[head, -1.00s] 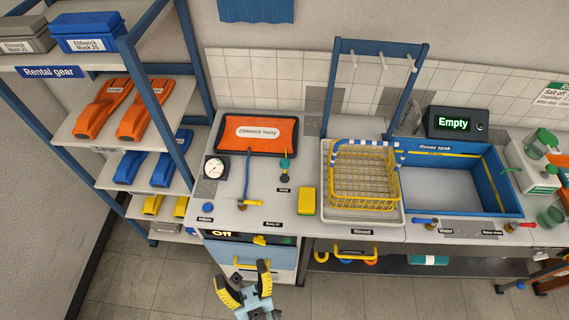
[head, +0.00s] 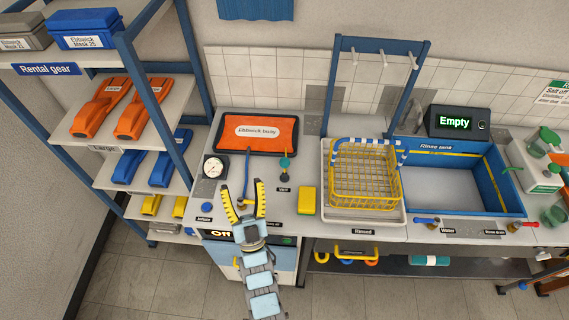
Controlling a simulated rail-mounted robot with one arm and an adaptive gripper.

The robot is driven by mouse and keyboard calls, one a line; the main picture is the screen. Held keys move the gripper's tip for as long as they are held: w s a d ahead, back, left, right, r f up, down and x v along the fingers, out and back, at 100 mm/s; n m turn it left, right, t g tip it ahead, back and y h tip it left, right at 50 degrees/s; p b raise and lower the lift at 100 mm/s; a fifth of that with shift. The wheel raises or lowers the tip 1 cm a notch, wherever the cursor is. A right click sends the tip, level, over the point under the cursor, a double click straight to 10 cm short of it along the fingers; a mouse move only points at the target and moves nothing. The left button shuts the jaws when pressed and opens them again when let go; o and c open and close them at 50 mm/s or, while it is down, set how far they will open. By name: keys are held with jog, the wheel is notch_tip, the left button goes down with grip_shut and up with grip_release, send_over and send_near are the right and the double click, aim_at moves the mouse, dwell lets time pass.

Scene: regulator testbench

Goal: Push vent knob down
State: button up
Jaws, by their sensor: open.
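The vent knob (head: 284,162) is a small green knob on a teal and yellow stem, standing upright on the bench behind the small label "Vent" (head: 284,189). My gripper (head: 242,186) is open and empty, with its two yellow fingers spread and pointing toward the back of the bench. It is over the front left of the bench, left of and nearer the front than the vent knob, and apart from it in the picture. Its height above the bench is hard to tell. It covers part of the blue hose and the bench's front labels.
An orange pad (head: 259,131) lies behind the knob, with a blue hose (head: 246,166) running forward from it. A pressure gauge (head: 214,167) stands at left. A yellow block (head: 307,201) and a yellow basket (head: 365,178) are to the right. A blue rinse tank (head: 508,188) is farther right.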

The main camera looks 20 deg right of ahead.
jog(key=w+d+f+m+g+y+b, duration=0.1)
jog(key=w+d+f+g, duration=0.4)
jog(key=w, duration=0.5)
jog(key=w+d+f+m+g+y+b, duration=0.1)
jog(key=w+d+f+g+b, duration=0.1)
jog(key=w+d+g, duration=0.6)
jog(key=w+d+f+m+g+y+b, duration=0.15)
jog(key=w+d+f, duration=0.25)
jog(key=w, duration=0.8)
notch_tip(320, 180, up, 7)
jog(key=g+y+b, duration=0.3)
jog(key=g+b, duration=0.1)
jog(key=g, duration=0.7)
send_over(286, 160)
jog(key=s+d, duration=0.2)
jog(key=f, duration=0.4)
jog(key=w+a+f+p, duration=0.1)
jog(key=f, duration=0.4)
jog(key=w+a+f, duration=0.1)
jog(key=f, duration=0.4)
jog(key=shift+w+a+f+p, duration=0.1)
jog(key=shift+a+f+p, duration=0.05)
jog(key=shift+a+p, duration=0.15)
jog(key=shift+d, duration=0.1)
jog(key=shift+c, duration=0.3)
grip_shut()
